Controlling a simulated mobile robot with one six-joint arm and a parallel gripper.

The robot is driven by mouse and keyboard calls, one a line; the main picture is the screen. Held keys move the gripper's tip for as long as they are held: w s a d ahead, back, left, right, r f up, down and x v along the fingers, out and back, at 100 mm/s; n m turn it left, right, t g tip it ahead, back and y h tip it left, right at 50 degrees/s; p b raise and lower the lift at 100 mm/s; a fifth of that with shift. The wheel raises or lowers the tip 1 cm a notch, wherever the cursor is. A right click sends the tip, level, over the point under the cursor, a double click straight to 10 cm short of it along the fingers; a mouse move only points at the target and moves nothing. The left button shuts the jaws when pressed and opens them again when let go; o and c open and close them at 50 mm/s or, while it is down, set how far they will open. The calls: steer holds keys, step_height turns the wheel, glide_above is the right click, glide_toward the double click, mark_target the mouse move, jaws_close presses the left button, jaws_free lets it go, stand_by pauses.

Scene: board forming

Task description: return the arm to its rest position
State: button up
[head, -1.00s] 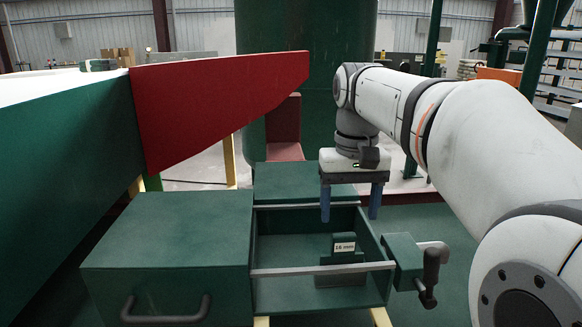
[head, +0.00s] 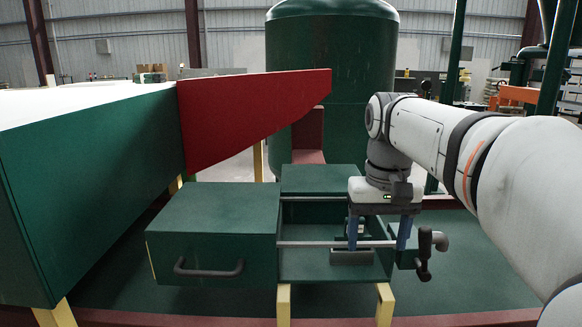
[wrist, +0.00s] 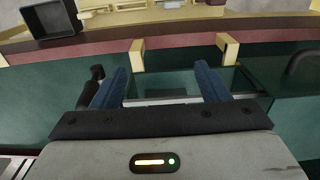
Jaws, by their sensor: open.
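My white arm reaches in from the right in the head view. My gripper (head: 379,232) points down, its two blue fingers apart with nothing between them that I can make out. It hangs over the right part of the open green box (head: 310,262), in front of a small dark block (head: 351,257) inside it. The block is partly hidden behind a finger. In the wrist view my gripper (wrist: 160,90) shows both fingers spread wide, with the box's pale rail between them.
A green cabinet with a handle (head: 212,232) stands left of the open box. A dark crank handle (head: 425,255) sticks out at the right. A red sloped plate (head: 250,110) and a green tank (head: 335,50) stand behind. A dark bin (wrist: 50,17) shows in the wrist view.

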steer(key=s+f+t, duration=0.2)
steer(key=s+f, duration=1)
steer(key=f, duration=0.4)
steer(key=shift+s+f+t, duration=0.3)
steer(key=shift+f+t, duration=0.1)
steer(key=shift+d, duration=0.1)
